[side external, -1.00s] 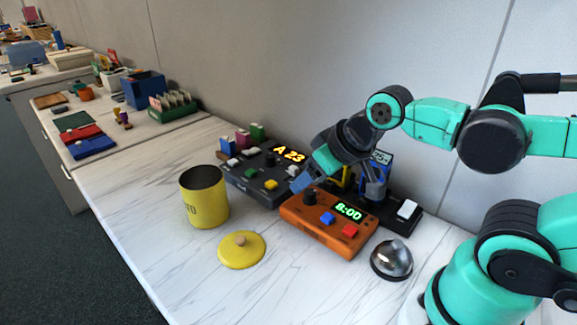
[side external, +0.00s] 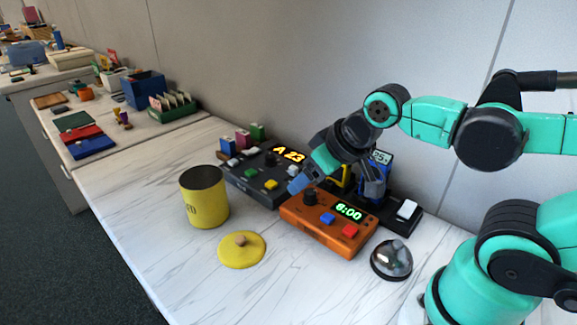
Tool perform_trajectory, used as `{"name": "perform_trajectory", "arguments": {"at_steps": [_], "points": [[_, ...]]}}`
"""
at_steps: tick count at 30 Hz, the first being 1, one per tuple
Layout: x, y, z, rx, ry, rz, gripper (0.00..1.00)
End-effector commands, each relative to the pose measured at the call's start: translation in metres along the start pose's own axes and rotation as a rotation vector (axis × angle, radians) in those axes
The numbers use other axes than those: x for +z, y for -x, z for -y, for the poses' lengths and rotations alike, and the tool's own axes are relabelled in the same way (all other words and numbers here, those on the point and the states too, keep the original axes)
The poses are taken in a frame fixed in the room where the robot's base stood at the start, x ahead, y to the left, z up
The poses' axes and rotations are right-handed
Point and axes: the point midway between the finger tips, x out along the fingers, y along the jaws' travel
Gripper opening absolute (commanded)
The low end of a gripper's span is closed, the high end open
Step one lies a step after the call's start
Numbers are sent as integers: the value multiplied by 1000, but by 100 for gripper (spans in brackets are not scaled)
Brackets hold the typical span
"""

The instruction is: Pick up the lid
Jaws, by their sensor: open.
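The yellow lid (side external: 255,250) lies flat on the white marbled table, with a small round tan knob (side external: 240,240) on top. A yellow open canister (side external: 205,203) with dark lettering stands upright just behind and left of the lid, apart from it. My gripper (side external: 318,184) is open and in the air above the orange box, well to the right of and higher than the lid. Nothing shows between its fingers.
An orange box (side external: 299,224) with a lit clock display and buttons stands right of the lid. A dark grey button console (side external: 237,182) stands behind it. A silver dome bell (side external: 391,260) is at the front right. The table in front of the lid is clear.

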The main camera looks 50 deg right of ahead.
Motion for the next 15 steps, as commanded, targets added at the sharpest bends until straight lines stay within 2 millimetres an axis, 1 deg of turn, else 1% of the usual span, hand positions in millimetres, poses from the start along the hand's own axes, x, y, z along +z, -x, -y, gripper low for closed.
{"name": "perform_trajectory", "arguments": {"at_steps": [5, 8, 12, 15], "points": [[-14, -9, 12, -32, 93, 86, 62], [-24, -22, 24, -63, 180, 166, 62], [-32, -46, 42, -111, 310, 278, 62], [-34, -66, 56, -146, 396, 350, 62]]}}
